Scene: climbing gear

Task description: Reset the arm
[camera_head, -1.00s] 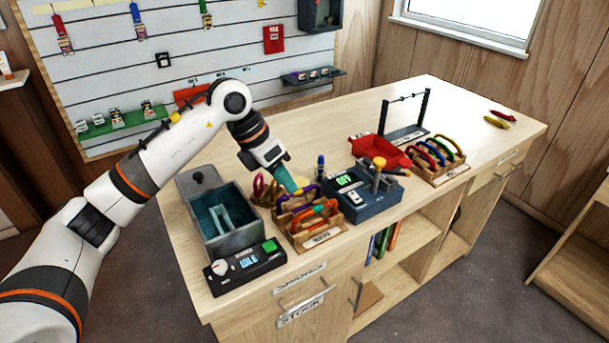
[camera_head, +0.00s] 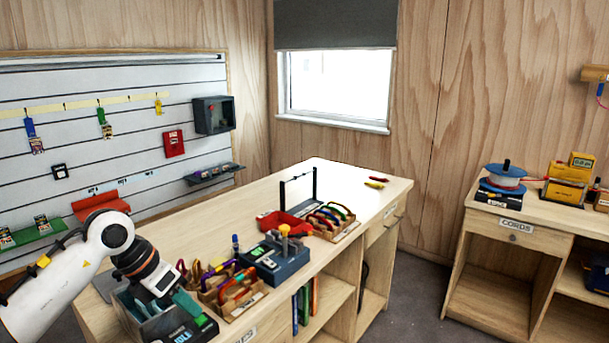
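My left arm comes in from the lower left. Its gripper (camera_head: 186,305) hangs over the left end of the workbench (camera_head: 330,183), above the grey bin (camera_head: 140,325) and beside the wooden rack of coloured carabiners (camera_head: 240,297). Its teal fingers point down and right. I cannot make out a gap between them or anything held. My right arm and gripper are out of view.
The bench also holds a dark blue tester box (camera_head: 275,262), a red tray (camera_head: 283,225) and a second carabiner rack (camera_head: 331,221). A slatted wall panel (camera_head: 90,130) stands behind. A cords desk (camera_head: 515,229) stands right, with floor between.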

